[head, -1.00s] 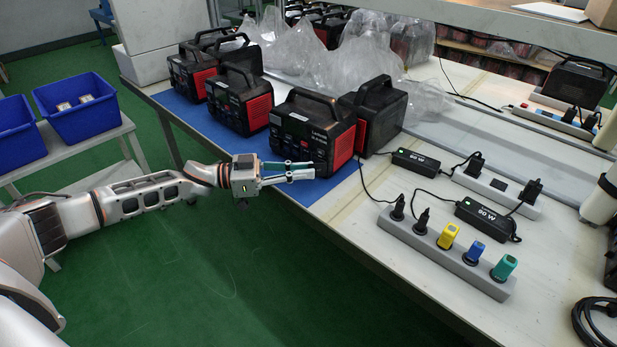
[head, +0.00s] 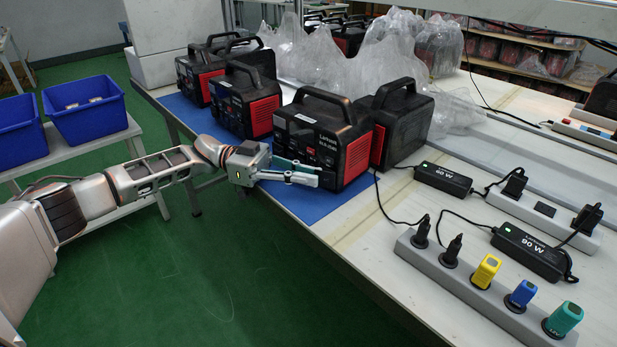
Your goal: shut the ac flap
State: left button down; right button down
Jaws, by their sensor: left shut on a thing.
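The nearest power station (head: 330,140), black with red sides and a top handle, stands upright on the blue mat (head: 315,204) near the table's front edge. My left gripper (head: 316,176) comes in from the left with its fingertips at the lower part of the front face. It is shut on what looks like the ac flap there. The flap is small and mostly hidden by the fingers, so I cannot tell its angle. My right gripper is not in view.
More power stations stand behind and to the left, one (head: 400,122) close beside. Clear plastic bags (head: 370,60) lie behind. A power strip (head: 470,290) with coloured plugs and chargers (head: 530,250) lie at right. Blue bins (head: 85,108) stand at left.

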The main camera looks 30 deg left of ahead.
pick_arm(q)
jog(key=shift+s+d+f, duration=0.15)
jog(key=shift+d+f, duration=0.05)
jog(key=shift+d, duration=0.05)
jog(key=c, duration=2.2)
grip_release()
jog(key=shift+o, duration=0.2)
jog(key=shift+r, duration=0.15)
jog(key=shift+s+a, duration=0.15)
jog(key=shift+a, duration=1.15)
jog(key=shift+s+a, duration=0.2)
jog(key=shift+a, duration=1.15)
jog(key=shift+s+a, duration=0.15)
jog(key=shift+a, duration=1.15)
